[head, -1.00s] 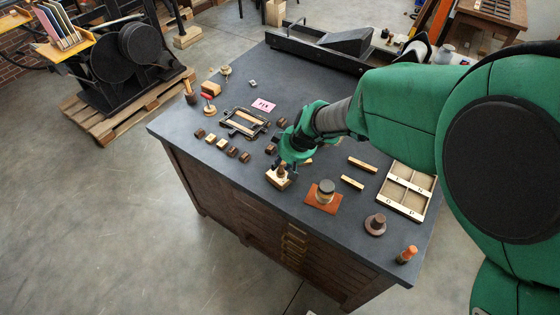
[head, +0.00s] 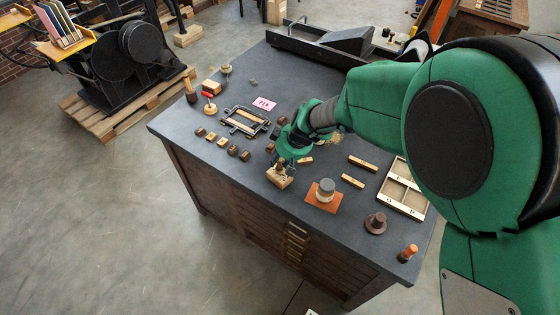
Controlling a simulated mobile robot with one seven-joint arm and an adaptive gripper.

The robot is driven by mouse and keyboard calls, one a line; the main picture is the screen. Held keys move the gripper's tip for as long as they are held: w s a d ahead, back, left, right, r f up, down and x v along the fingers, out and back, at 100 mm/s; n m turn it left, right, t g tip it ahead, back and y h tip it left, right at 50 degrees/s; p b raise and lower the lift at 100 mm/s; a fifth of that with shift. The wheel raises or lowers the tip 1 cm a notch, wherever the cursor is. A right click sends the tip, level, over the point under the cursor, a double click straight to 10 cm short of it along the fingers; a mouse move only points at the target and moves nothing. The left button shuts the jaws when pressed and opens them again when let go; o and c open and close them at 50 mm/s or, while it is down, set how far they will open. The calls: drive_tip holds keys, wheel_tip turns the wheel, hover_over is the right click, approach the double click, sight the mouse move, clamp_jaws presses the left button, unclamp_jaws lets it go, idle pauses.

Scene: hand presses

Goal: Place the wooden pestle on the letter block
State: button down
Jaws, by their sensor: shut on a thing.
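My gripper (head: 281,165) points down near the middle of the table's front side. It is shut on a small brown wooden piece (head: 281,170), seemingly the wooden pestle, mostly hidden by the fingers. A tan wooden block (head: 280,181), seemingly the letter block, lies directly beneath it on the dark tabletop. The held piece is upright over the block's top. I cannot tell whether it touches the block or is just above it.
Several small blocks (head: 222,142) lie left, near a metal frame (head: 245,120). Wooden bars (head: 352,181), a compartment tray (head: 406,207) and a brown knobbed piece (head: 375,222) are right.

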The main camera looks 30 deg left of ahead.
drive_tip(key=shift+f, duration=0.55)
drive_tip(key=shift+f, duration=0.15)
drive_tip(key=c, duration=1.3)
unclamp_jaws()
drive_tip(key=shift+d+r, duration=0.15)
drive_tip(key=shift+r, duration=0.5)
drive_tip(key=p+v, duration=0.1)
drive_tip(key=v, duration=1)
drive_tip(key=shift+s+f, duration=0.1)
drive_tip(key=shift+d, duration=0.1)
